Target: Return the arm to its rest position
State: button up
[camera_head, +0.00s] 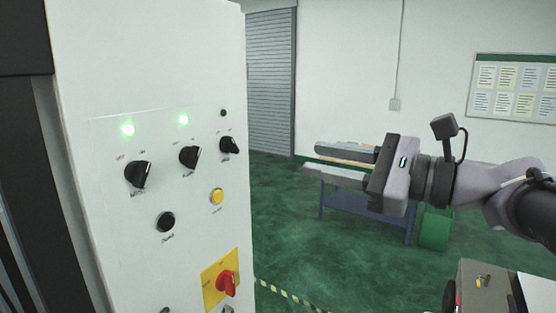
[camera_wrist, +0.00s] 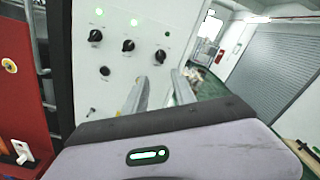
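My gripper (camera_head: 320,158) is at the right of the head view, pointing left toward the white control cabinet (camera_head: 185,60) with clear space between them. In the wrist view my gripper (camera_wrist: 160,82) shows two separate grey fingers with an empty gap between them. It holds nothing. The arm reaches in from the right edge, held up in front of a bench.
The cabinet's panel has black knobs (camera_head: 139,174), two lit green lamps (camera_head: 128,129), a yellow button (camera_head: 217,196) and a red switch (camera_head: 228,284). A blue-legged bench (camera_head: 365,205) stands behind my gripper. Green floor (camera_head: 290,235) is open between cabinet and bench.

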jog(key=s+a+f+n+g+h+b, duration=0.1)
jog(key=s+a+f+n+h+b, duration=0.15)
jog(key=f, duration=0.55)
jog(key=s+a+f+n+g+h+b, duration=0.15)
jog(key=s+f+b, duration=0.25)
jog(key=f, duration=0.5)
jog(key=s+a+f+n+g+h+b, duration=0.1)
jog(key=s+a+f+g+b, duration=0.2)
jog(key=f, duration=0.5)
jog(key=s+d+f+n+h+b, duration=0.2)
jog(key=s+f+n+b, duration=0.1)
jog(key=f, duration=0.5)
jog(key=s+d+f+n+h+b, duration=0.1)
jog(key=s+f+n+h+b, duration=0.1)
jog(key=f, duration=0.6)
jog(key=s+d+f+n+h+b, duration=0.2)
jog(key=s+f+n+b, duration=0.3)
jog(key=f, duration=0.3)
jog(key=shift+d+f+h+b, duration=0.2)
jog(key=shift+d+h+b, duration=0.15)
jog(key=shift+h, duration=0.25)
jog(key=shift+o, duration=0.2)
jog(key=shift+s, duration=0.1)
